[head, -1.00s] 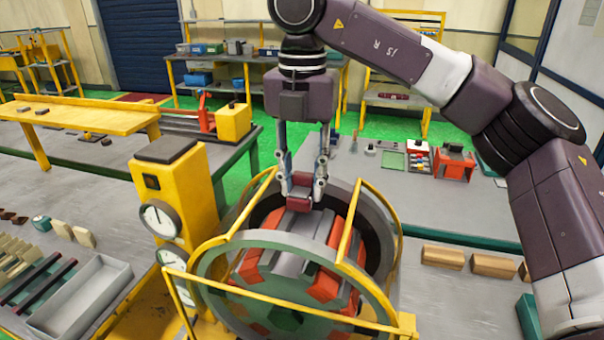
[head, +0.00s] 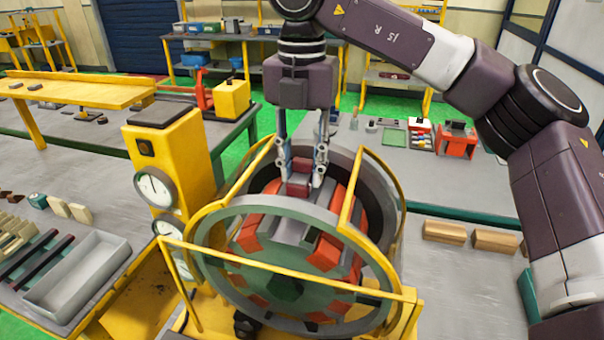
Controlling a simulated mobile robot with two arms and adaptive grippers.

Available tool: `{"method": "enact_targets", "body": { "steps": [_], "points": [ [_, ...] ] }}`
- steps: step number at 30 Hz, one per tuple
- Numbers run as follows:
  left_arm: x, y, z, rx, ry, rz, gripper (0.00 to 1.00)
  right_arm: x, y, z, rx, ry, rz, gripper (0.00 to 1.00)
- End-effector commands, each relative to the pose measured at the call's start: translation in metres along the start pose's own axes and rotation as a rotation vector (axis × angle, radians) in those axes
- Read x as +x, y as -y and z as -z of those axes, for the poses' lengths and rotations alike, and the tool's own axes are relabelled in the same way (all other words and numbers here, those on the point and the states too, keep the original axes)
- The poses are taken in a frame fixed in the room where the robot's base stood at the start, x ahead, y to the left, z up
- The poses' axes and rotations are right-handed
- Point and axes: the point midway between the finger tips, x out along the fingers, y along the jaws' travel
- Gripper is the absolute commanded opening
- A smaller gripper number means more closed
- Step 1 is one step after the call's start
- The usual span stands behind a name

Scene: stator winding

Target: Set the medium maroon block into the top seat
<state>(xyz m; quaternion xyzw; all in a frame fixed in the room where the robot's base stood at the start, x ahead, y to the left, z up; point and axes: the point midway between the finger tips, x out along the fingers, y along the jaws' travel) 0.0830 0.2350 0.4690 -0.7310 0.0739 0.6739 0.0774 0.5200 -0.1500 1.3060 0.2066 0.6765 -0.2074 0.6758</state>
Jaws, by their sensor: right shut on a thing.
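The medium maroon block (head: 300,168) is between the fingertips of my right gripper (head: 302,176), at the top of the stator. My right gripper points down and is shut on the block. The stator (head: 290,258) is a round machine with a grey-green ring, orange-red segments and grey bars between them. The top seat lies under the block and is mostly hidden by the gripper and block. I cannot tell whether the block touches the seat. My left gripper is not in view.
Yellow guard bars (head: 290,265) surround the stator. A yellow gauge post (head: 165,170) stands close on its left. A grey tray (head: 80,275) and small blocks lie on the left bench. Wooden blocks (head: 470,236) lie on the right bench.

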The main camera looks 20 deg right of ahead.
Motion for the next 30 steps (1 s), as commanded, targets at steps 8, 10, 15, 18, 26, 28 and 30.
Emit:
{"method": "enact_targets", "body": {
  "steps": [8, 10, 15, 18, 26, 28, 30],
  "points": [
    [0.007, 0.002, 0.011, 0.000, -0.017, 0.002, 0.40, 0.009, 0.000, 0.000, 0.000, 0.000, -0.002, 0.00],
    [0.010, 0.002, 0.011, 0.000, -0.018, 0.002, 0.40, 0.012, 0.000, 0.000, 0.000, 0.000, -0.002, 0.00],
    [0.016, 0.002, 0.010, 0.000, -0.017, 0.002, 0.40, 0.020, 0.000, 0.000, 0.000, 0.000, -0.002, 0.00],
    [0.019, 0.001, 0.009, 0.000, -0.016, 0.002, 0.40, 0.024, 0.000, 0.000, 0.000, -0.001, -0.002, 0.00],
    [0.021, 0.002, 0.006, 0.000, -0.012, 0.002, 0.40, 0.027, 0.000, -0.001, 0.000, 0.000, -0.002, 0.00],
    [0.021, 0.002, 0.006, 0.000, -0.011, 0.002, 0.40, 0.027, 0.000, -0.001, 0.000, 0.000, -0.002, 0.00],
    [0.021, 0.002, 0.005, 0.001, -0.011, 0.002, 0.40, 0.027, 0.000, -0.001, 0.000, 0.000, -0.002, 0.00]
  ]
}}
